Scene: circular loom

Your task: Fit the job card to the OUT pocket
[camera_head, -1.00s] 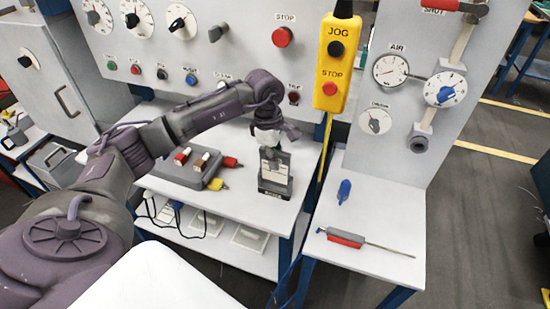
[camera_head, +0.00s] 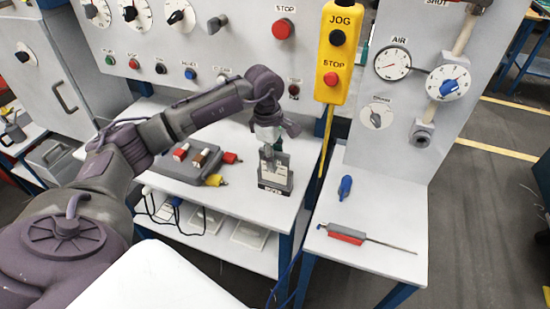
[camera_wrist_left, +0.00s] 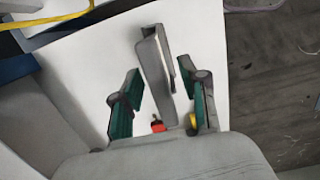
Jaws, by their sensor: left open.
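A small grey upright stand (camera_head: 276,184) is on the white table, with a pale card-like face and a dark label strip too small to read. I cannot tell whether the pale face is the job card or a pocket. My left gripper (camera_head: 268,152) is just above and behind the stand, pointing down, and partly hides its top. In the left wrist view, the green-padded fingers of my left gripper (camera_wrist_left: 162,106) are apart, with the thin grey stand (camera_wrist_left: 154,65) lying between them. Gaps show on both sides. My right gripper is out of view.
The yellow JOG/STOP pendant (camera_head: 336,55) hangs to the right. A blue object (camera_head: 345,187) and a red-handled tool (camera_head: 346,234) lie on the right table (camera_head: 375,210).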

